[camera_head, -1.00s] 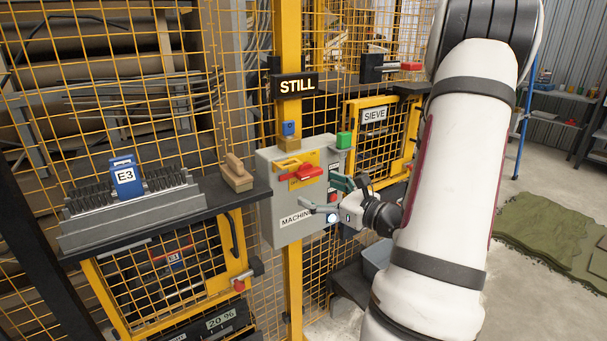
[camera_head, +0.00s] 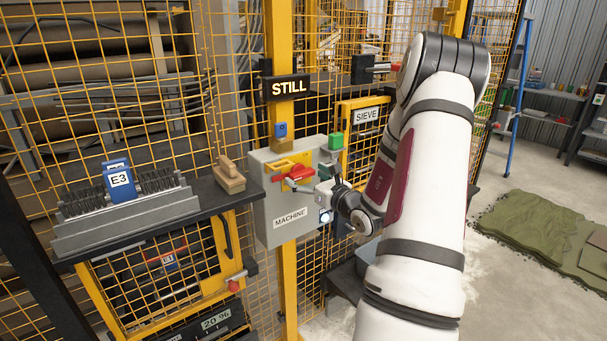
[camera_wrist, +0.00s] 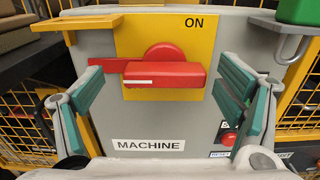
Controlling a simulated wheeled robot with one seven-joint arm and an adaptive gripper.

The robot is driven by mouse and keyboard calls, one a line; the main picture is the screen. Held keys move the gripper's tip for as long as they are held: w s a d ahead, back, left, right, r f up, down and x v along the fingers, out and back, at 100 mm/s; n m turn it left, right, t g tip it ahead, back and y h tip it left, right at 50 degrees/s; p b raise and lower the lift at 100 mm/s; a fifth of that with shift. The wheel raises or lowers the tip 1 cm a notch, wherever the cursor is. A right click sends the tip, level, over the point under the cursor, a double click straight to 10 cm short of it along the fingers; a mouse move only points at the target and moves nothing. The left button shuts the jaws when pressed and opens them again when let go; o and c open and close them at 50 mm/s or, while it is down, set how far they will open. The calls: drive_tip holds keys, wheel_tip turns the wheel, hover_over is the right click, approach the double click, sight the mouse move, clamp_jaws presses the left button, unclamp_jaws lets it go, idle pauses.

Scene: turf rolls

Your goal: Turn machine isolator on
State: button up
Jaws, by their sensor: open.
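The machine isolator is a red rotary handle (camera_wrist: 165,75) on a yellow plate (camera_wrist: 150,33) marked ON, on the grey box (camera_head: 268,212) labelled MACHINE. In the wrist view the handle lies crosswise, its bar pointing left and right, with the ON mark above it. My gripper (camera_wrist: 165,98) is open, with one teal-padded finger on each side of the handle. The handle is between the fingers, and neither finger seems to grip it. In the head view the handle (camera_head: 298,173) shows just left of my gripper (camera_head: 325,190), whose fingers are partly hidden.
A green block (camera_head: 336,141) and a blue padlock (camera_head: 280,130) stand above the box. A red button (camera_wrist: 229,139) is low right in the wrist view.

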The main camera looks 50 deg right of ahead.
drive_tip(key=shift+x, duration=1.05)
drive_tip(key=c, duration=1.1)
drive_tip(key=shift+c, duration=0.2)
drive_tip(key=shift+a, duration=0.1)
